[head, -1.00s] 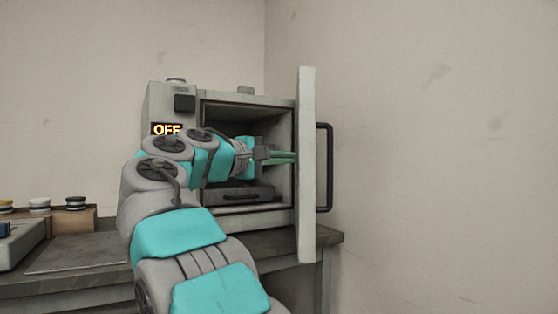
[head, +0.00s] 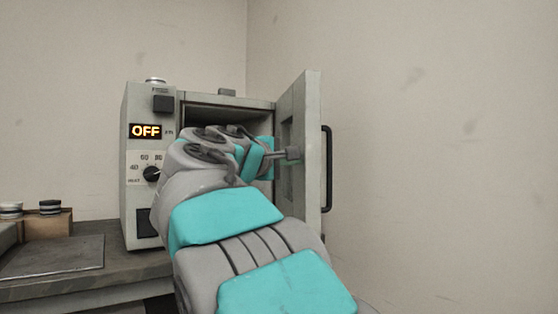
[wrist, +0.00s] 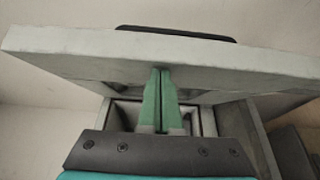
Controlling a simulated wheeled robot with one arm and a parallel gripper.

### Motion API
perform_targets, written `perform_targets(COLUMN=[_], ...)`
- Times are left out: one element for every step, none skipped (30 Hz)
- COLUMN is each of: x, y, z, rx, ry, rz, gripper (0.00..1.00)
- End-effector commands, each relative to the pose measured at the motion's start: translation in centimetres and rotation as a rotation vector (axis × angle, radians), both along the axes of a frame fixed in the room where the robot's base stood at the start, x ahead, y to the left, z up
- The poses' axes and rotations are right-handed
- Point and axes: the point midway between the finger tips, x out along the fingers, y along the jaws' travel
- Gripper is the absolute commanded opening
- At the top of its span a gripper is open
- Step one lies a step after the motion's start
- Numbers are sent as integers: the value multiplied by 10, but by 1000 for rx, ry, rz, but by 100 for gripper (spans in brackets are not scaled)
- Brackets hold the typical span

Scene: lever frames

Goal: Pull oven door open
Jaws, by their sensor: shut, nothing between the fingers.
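The oven (head: 150,110) stands on a bench, with a lit OFF display and a knob on its front. Its door (head: 313,150) is swung open at the right side, with a black handle (head: 327,168) on its outer face. My gripper (head: 294,153) is at the inner side of the door. In the wrist view my gripper (wrist: 161,75) has its green fingers together and empty, with the tips at the inner face of the door (wrist: 150,52). I cannot tell whether they touch it. My arm hides much of the oven's opening.
The bench top (head: 130,263) carries a flat grey plate (head: 55,254) left of the oven. A wooden rack (head: 52,224) with dark and white caps stands behind it. A bare wall is behind and to the right, with free room right of the door.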

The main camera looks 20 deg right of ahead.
Motion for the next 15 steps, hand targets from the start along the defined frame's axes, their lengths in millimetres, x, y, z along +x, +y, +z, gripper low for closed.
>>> perform_targets(x=[-2, -3, -4, -5, -6, -7, -7, -7, -7, -9, -9, -10, -9, -9, -8], y=[-9, -12, -18, -22, -26, -32, -37, -41, -47, -53, -58, -65, -70, -74, -81], z=[-1, -1, -1, -1, 0, 0, -1, -1, -1, 0, 1, 1, 0, 0, -1], rx=[0, 0, 2, 3, 4, 4, 5, 4, 4, 5, 5, 7, 8, 5, 6], ry=[1, 3, 3, 1, -1, 0, 3, 4, 4, 3, 1, 1, 3, 4, 5], rz=[12, 22, 34, 45, 59, 74, 84, 98, 116, 128, 144, 161, 175, 191, 208], gripper=[0, 0, 0, 0, 0, 0, 0, 0, 0, 0, 0, 0, 0, 0, 0])
